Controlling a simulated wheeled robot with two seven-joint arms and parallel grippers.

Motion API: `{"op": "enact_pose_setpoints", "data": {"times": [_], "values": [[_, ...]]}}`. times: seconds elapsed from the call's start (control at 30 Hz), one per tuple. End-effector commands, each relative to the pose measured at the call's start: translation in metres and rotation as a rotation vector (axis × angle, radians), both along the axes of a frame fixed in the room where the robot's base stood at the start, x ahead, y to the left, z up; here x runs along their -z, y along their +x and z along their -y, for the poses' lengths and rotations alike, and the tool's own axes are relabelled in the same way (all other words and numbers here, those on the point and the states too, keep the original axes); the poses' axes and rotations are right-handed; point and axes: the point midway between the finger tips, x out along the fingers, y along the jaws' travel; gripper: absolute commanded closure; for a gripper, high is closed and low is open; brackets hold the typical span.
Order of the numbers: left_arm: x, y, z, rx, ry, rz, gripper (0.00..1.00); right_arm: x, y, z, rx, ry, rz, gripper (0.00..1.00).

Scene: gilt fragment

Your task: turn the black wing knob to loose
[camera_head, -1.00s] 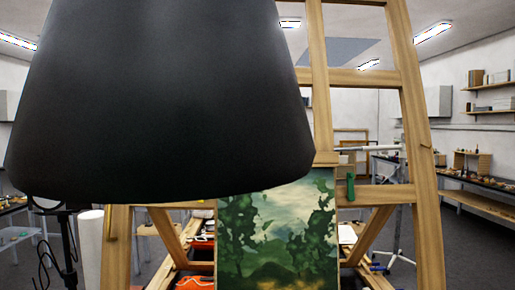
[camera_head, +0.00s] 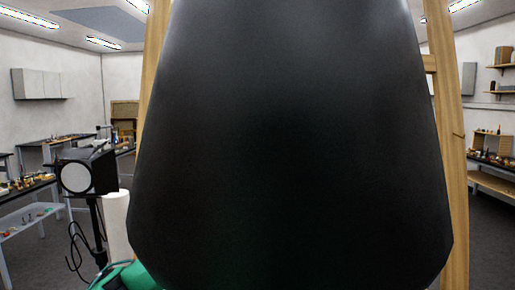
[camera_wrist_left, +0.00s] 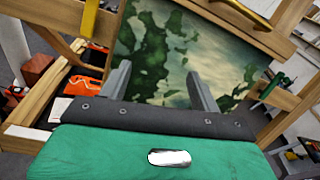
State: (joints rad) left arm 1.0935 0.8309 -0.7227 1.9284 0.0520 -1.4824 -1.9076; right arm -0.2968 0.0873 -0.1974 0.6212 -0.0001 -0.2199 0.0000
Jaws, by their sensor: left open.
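I cannot make out the black wing knob in either view. In the left wrist view my left gripper (camera_wrist_left: 157,72) is open, its two grey fingers apart with nothing between them. They point towards a painting (camera_wrist_left: 215,58) of green trees and pale sky on a wooden easel (camera_wrist_left: 289,20). In the head view a large dark shape covers the middle and hides the painting and most of the easel (camera_head: 456,160). My right gripper is not in view.
A studio lamp (camera_head: 88,175) on a stand and a white roll (camera_head: 117,225) are left of the easel. The wrist view shows an orange case (camera_wrist_left: 88,87), a brass rod (camera_wrist_left: 243,13) and a green-handled item (camera_wrist_left: 271,88). Benches line the room.

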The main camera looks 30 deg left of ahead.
Motion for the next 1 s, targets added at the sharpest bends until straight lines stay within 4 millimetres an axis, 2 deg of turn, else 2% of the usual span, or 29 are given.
{"op": "enact_pose_setpoints", "data": {"times": [0.03, 0.1, 0.2, 0.3, 0.43, 0.57, 1.0], "values": [[-0.029, -0.008, -0.007, -0.013, 0.064, 0.012, 0.36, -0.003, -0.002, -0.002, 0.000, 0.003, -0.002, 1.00], [-0.056, -0.018, -0.014, -0.031, 0.140, 0.011, 0.36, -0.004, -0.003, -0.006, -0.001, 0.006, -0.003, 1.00], [-0.081, -0.029, -0.021, -0.050, 0.218, 0.007, 0.36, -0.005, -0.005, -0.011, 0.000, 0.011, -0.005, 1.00], [-0.094, -0.035, -0.026, -0.064, 0.258, 0.004, 0.36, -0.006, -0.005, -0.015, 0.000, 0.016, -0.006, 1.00], [-0.098, -0.032, -0.030, -0.068, 0.273, -0.002, 0.36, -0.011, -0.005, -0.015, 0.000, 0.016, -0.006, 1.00], [-0.100, -0.016, -0.040, -0.069, 0.270, -0.002, 0.36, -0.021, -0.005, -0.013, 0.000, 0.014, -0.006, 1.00], [-0.099, 0.060, -0.086, -0.068, 0.269, -0.002, 0.36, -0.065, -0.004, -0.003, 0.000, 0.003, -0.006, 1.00]]}}
